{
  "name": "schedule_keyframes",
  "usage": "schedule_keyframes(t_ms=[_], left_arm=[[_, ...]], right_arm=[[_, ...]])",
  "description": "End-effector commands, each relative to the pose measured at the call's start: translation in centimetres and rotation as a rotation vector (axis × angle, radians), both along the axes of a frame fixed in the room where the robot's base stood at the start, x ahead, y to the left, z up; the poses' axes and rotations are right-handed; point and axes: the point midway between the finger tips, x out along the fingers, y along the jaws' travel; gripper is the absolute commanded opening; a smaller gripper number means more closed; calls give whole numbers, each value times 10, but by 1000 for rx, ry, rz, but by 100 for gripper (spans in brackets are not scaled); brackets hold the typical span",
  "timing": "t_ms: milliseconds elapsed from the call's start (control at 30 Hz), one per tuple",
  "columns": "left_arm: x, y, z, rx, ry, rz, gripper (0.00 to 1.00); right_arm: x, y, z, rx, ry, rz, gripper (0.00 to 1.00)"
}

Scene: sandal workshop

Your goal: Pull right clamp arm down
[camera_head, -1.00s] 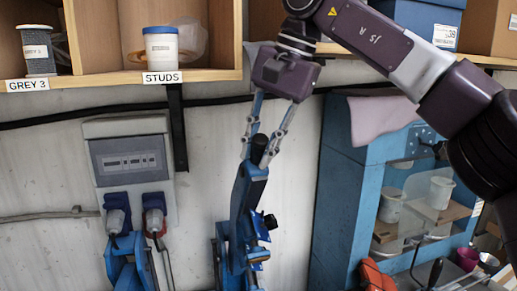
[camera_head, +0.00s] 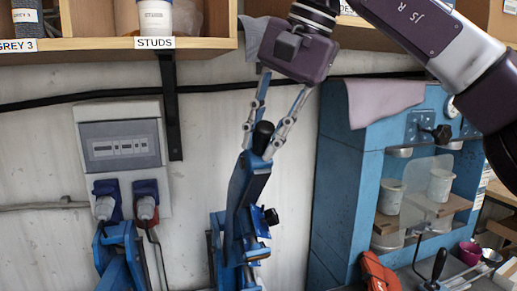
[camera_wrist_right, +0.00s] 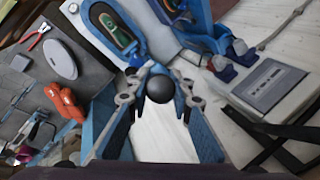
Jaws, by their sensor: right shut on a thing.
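The right clamp arm (camera_head: 247,190) is a blue lever standing nearly upright, with a black ball knob (camera_head: 262,137) on its top end. My right gripper (camera_head: 259,145) comes down from above with its two fingers around the knob, shut on it. In the right wrist view the knob (camera_wrist_right: 160,89) sits between the two fingertips. The clamp's lower end is cut off by the picture's bottom edge. A second blue clamp (camera_head: 118,262) stands to the left, partly cut off. My left gripper is not in view.
A wooden shelf (camera_head: 100,43) runs above, labelled STUDS. A grey socket box (camera_head: 121,147) with two plugs hangs on the wall. A blue cabinet (camera_head: 340,190) stands close at right. The right wrist view shows a red-orange object (camera_wrist_right: 64,101) and a blue sandal-shaped piece (camera_wrist_right: 112,30).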

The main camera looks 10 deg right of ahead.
Motion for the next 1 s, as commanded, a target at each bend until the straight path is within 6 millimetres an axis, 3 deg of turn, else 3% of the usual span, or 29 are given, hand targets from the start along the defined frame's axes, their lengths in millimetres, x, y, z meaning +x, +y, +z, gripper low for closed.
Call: schedule_keyframes(t_ms=[33, 1000], left_arm=[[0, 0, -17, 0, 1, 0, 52], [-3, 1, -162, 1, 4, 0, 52]], right_arm=[[-5, -1, -12, 1, -10, 4, 0], [-94, -18, -97, 41, -222, 3, 0]])
